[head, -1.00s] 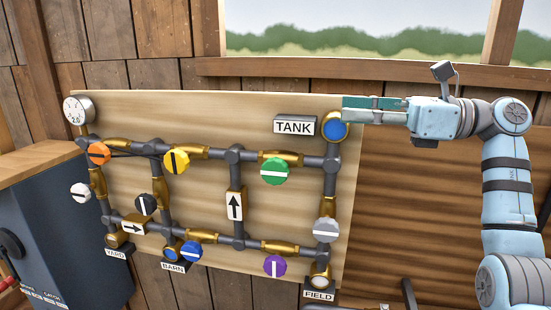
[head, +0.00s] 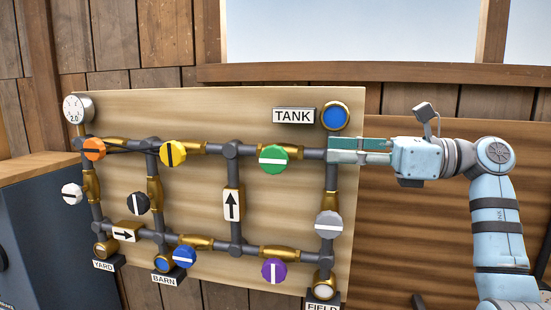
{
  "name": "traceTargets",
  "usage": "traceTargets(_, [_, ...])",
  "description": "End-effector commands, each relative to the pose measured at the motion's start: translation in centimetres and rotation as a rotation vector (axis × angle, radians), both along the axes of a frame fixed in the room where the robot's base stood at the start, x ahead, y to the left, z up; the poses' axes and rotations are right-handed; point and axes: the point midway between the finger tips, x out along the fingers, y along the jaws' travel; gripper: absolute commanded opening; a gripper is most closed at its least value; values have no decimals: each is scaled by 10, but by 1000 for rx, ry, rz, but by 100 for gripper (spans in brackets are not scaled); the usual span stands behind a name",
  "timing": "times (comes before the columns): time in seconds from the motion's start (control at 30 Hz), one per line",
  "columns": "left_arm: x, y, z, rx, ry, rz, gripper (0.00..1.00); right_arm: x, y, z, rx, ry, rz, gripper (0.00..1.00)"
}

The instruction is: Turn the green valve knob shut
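The green valve knob (head: 273,158) sits on the upper pipe run, right of the middle of the pipe board (head: 200,115). The white bar on its face lies about level, in line with the brass valve and pipe behind it. My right gripper (head: 331,150) is to the right of the green knob at nearly the same height, its fingers pointing left. The fingertips overlap the upper right pipe corner in the picture and are apart from the knob. The two fingers lie close together, and whether they are open is unclear. My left gripper is out of view.
Orange (head: 94,148), yellow (head: 173,153), purple (head: 273,270) and grey (head: 328,225) knobs stand out from the board. The blue TANK light (head: 336,116) is just above my gripper. The space between gripper and green knob is clear.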

Motion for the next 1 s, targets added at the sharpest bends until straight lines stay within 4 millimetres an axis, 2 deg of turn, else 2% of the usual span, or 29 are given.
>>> traceTargets(0.2, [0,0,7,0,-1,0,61,11,63,3,1,1,5,23])
traceTargets(0.4, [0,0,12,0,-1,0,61,20,105,3,1,2,3,23])
traceTargets(0.53, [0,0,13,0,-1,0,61,22,114,2,1,1,0,23])
traceTargets(0.73, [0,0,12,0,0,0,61,23,115,2,0,1,0,23])
traceTargets(0.77, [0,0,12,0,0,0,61,23,115,2,0,1,0,22])
traceTargets(0.9, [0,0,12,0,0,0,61,23,115,2,0,1,0,0])
traceTargets(1.0, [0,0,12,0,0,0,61,23,115,1,0,1,0,0])
